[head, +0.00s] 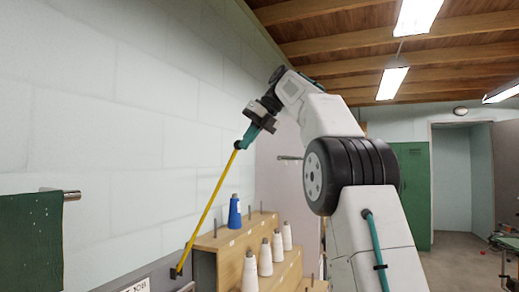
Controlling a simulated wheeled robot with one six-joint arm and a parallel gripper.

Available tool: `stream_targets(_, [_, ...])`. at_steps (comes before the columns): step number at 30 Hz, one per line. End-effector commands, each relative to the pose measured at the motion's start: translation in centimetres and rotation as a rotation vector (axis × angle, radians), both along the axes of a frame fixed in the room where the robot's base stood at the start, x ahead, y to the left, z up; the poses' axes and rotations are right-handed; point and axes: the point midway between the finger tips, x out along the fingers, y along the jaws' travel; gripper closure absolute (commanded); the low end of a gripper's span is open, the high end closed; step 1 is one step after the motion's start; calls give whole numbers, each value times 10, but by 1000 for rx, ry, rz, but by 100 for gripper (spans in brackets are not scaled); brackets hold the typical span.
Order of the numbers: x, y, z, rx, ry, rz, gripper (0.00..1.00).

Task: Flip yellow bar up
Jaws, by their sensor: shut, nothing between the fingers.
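The yellow bar (208,211) slants up and to the right from a dark pivot (175,272) on the lower wall. Its upper end has a dark tip (238,145). My gripper (247,138), with teal fingers, is shut at this upper end. The fingertips meet or overlap the bar's tip in the picture. I cannot tell whether they touch it.
Wooden stepped shelves (226,241) stand right of the bar, with a blue thread cone (235,212) and several white cones (265,258) among upright pegs. A dark green cloth (30,245) hangs on a rail at the left. The pale block wall (110,110) above is bare.

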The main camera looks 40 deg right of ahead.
Motion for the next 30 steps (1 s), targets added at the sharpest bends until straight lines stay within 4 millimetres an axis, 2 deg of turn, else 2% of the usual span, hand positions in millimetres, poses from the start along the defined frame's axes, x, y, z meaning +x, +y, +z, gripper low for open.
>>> stream_targets(12, [20,16,15,0,-2,4,100])
stream_targets(30, [23,19,17,0,0,4,100])
